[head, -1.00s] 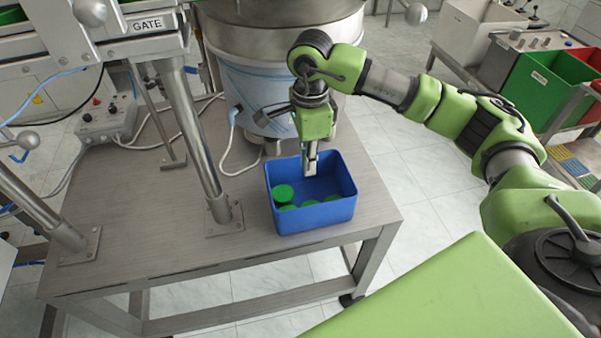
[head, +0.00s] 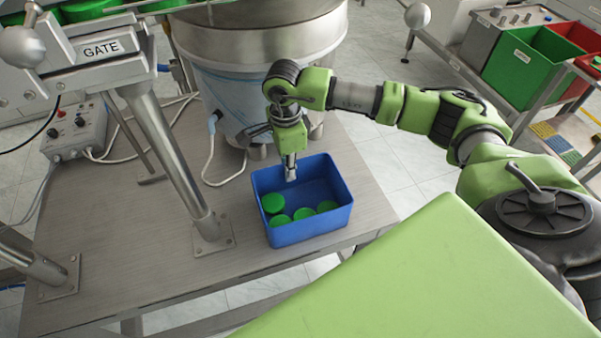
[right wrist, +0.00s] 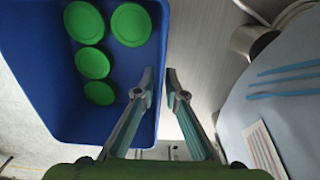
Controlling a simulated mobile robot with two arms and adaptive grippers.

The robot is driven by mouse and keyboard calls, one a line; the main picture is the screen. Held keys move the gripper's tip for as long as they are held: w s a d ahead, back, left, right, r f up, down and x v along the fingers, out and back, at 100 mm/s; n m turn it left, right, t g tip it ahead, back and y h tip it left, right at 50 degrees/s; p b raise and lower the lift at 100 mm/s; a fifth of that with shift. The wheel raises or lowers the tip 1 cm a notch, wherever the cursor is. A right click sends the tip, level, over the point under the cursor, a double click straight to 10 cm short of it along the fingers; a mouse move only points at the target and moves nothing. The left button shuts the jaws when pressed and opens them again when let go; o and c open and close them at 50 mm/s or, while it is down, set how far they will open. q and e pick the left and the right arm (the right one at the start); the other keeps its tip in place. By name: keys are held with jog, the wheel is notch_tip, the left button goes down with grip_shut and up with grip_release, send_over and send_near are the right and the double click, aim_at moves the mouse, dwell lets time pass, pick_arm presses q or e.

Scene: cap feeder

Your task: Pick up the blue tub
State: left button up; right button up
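The blue tub (head: 312,228) stands upright on the grey metal table, with several green round caps (head: 273,202) on its floor. The tub (right wrist: 60,127) also fills the left of the right wrist view. My right gripper (head: 290,178) points down at the tub's far wall. In the right wrist view my right gripper (right wrist: 161,72) is open with a narrow gap. One finger shows over the tub's inside and the other outside, with the rim line between them. I cannot tell whether the fingertips reach below the rim. My left gripper is not in view.
A large steel bowl feeder (head: 262,45) stands close behind the tub. A post (head: 165,140) under the GATE rail stands left of it. Green and red bins (head: 530,65) stand far right.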

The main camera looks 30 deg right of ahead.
aim_at(291, 186)
jog(key=f, duration=0.3)
jog(key=f+p, duration=0.1)
jog(key=shift+s+d+f, duration=0.15)
jog(key=shift+d+f, duration=0.05)
jog(key=shift+d, duration=0.1)
jog(key=shift+f, duration=0.35)
grip_shut()
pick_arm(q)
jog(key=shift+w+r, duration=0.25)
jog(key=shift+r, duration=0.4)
pick_arm(e)
jog(key=shift+r, duration=0.1)
